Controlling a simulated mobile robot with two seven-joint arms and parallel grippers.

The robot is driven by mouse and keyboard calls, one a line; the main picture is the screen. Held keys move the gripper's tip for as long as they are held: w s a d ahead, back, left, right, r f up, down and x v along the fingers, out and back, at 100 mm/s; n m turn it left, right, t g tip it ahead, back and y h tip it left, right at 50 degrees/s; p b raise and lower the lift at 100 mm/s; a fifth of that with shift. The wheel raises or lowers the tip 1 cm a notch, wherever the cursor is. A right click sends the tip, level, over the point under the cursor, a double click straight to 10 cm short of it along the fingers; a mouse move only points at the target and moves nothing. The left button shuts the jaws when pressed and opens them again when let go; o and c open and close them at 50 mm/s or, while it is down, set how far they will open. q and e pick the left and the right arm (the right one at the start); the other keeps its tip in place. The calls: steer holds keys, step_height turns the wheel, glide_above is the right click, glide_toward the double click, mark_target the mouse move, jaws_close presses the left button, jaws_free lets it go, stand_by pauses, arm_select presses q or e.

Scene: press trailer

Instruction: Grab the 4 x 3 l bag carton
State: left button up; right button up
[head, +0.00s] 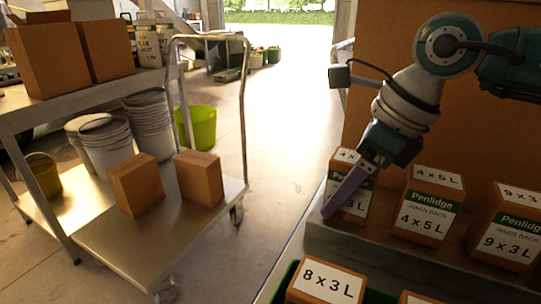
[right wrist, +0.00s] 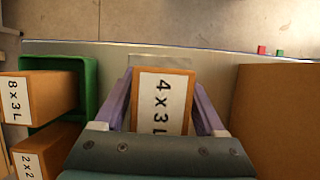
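The 4 x 3 L bag carton (head: 354,204) is a brown box with a white and green label. It stands upright at the left end of the row on the grey shelf, partly hidden by a purple finger of my right gripper (head: 338,203). In the right wrist view the carton (right wrist: 177,88) is between the two purple fingers of the right gripper (right wrist: 163,82). The fingers are spread on either side of it, with narrow gaps seeming to show. Its lower part is hidden. My left gripper is not in view.
A 4 x 5 L carton (head: 427,207) and a 9 x 3 L carton (head: 507,226) stand to the right on the shelf. A cart with two boxes (head: 231,189) stands left.

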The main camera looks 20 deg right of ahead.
jaws_close()
stand_by(0.3)
